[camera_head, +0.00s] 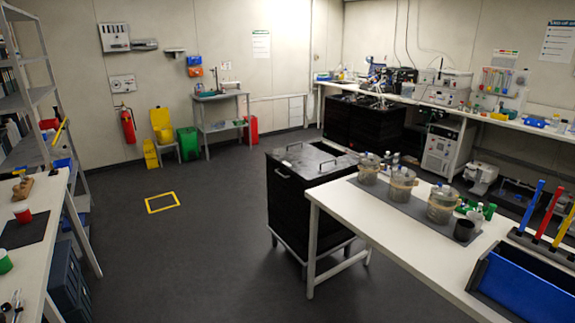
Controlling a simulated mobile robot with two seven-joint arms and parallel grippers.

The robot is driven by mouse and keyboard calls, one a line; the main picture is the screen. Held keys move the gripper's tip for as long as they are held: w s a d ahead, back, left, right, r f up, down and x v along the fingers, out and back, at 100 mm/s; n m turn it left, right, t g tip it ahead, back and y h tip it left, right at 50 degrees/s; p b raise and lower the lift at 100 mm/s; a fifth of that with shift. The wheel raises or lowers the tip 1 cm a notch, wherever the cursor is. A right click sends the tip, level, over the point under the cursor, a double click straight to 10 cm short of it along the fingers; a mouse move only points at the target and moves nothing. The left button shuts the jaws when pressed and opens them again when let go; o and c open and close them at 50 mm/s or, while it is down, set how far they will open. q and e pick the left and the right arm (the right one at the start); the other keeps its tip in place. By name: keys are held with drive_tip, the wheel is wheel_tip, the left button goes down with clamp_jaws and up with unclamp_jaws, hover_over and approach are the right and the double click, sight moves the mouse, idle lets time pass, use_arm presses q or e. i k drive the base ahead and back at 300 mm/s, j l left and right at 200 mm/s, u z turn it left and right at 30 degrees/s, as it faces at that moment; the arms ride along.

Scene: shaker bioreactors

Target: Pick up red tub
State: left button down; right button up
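A small red tub (23,215) stands upright on a dark mat (38,229) on the white bench at the left edge of the head view. It looks like a short cup; I cannot tell whether it holds anything. Neither of my grippers is in view.
The left bench (52,192) also holds a wooden block (23,188) and a green-and-white tub (4,262). A black cart (296,193) and a white bench (368,223) with several lidded vessels stand at the right. The grey floor (190,245) between is clear, with a yellow floor frame (162,202).

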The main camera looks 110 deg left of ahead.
sight(23, 213)
drive_tip(key=u, duration=5.4)
drive_tip(key=i+z, duration=0.1)
drive_tip(key=z, duration=0.25)
drive_tip(key=i+l+z, duration=0.1)
drive_tip(key=z, duration=0.25)
drive_tip(key=i+l, duration=0.1)
drive_tip(key=i, duration=4.85)
drive_tip(key=j+u, duration=0.05)
drive_tip(key=j, duration=0.15)
